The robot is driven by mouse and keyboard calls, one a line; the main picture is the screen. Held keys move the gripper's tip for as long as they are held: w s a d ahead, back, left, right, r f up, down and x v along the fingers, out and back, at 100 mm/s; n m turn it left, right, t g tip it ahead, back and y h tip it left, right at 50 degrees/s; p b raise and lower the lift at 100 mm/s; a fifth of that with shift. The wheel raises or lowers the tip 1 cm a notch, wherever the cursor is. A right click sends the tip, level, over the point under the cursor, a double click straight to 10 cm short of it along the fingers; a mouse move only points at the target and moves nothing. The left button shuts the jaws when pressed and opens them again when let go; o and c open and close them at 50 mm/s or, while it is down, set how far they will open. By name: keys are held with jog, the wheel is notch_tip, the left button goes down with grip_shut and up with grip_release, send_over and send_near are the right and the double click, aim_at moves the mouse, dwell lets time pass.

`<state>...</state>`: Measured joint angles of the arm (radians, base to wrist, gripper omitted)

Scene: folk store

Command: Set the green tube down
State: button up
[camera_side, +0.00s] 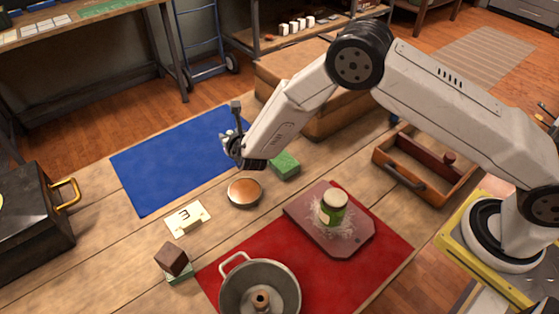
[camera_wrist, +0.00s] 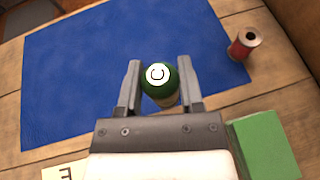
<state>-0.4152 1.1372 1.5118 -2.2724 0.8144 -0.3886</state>
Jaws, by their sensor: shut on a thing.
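The green tube (camera_wrist: 160,93) stands between the two fingers of my gripper (camera_wrist: 160,82) in the wrist view. Its round end faces the camera and bears a white disc with a black C. My gripper is shut on it, over the blue mat (camera_wrist: 70,90). In the side view the mat (camera_side: 165,172) lies at the upper left of the table, and my gripper (camera_side: 232,146) is at its right edge. The tube cannot be made out there. Whether its lower end touches the mat cannot be told.
A green block (camera_wrist: 263,145) and a reddish can (camera_wrist: 244,43) are near my gripper. The mat's left part is clear.

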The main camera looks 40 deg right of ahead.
jog(key=shift+w+f, duration=0.25)
jog(key=shift+f, duration=1.6)
jog(key=shift+f, duration=0.15)
jog(key=o, duration=0.9)
jog(key=shift+s+a+r, duration=0.1)
jog(key=shift+r, duration=0.1)
jog(key=shift+v, duration=5.95)
